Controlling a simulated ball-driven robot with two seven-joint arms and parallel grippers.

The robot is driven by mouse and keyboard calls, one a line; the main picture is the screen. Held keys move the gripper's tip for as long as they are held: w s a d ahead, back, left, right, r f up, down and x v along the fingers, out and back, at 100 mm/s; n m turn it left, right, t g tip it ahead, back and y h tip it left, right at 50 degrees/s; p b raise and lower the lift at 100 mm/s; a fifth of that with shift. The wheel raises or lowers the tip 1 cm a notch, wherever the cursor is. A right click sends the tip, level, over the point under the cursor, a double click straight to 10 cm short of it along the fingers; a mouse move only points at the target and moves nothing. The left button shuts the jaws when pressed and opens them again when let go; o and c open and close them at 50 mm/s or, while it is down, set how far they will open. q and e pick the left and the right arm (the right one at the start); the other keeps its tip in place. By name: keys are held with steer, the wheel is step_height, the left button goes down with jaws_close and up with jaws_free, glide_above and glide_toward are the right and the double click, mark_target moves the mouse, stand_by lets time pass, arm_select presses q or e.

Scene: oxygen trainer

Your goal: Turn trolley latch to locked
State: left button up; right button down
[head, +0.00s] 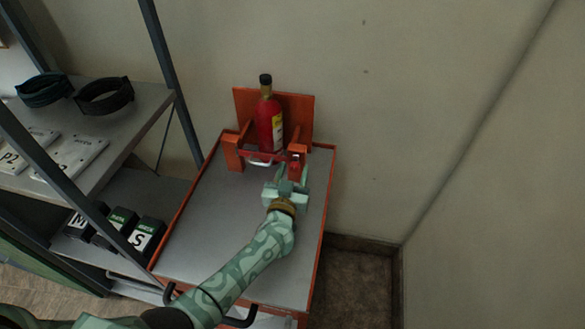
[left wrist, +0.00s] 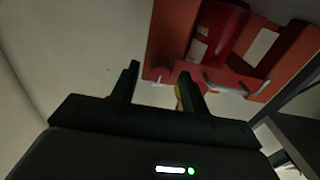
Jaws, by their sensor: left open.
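A red cylinder (head: 269,125) with a black cap stands upright in an orange holder (head: 304,112) on the trolley (head: 200,235). A red bar (head: 262,155) crosses the holder's front, with a pale metal handle below it. A small red latch-like part (head: 295,163) sits at the bar's right end; its setting cannot be told. In the left wrist view a red knob (left wrist: 160,74) shows just beyond the fingertips, with something yellow partly hidden behind one finger. My left gripper (head: 291,176) is open, close in front of the latch end; contact cannot be told. My right gripper is not in view.
A grey shelf rack (head: 110,130) stands at the left, with dark rings (head: 103,95), white plates and several labelled dark boxes (head: 146,237). The wall is close behind and right of the trolley. The trolley top left of my arm is clear.

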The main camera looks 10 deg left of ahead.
arm_select(q)
steer(key=c, duration=0.4)
jaws_close()
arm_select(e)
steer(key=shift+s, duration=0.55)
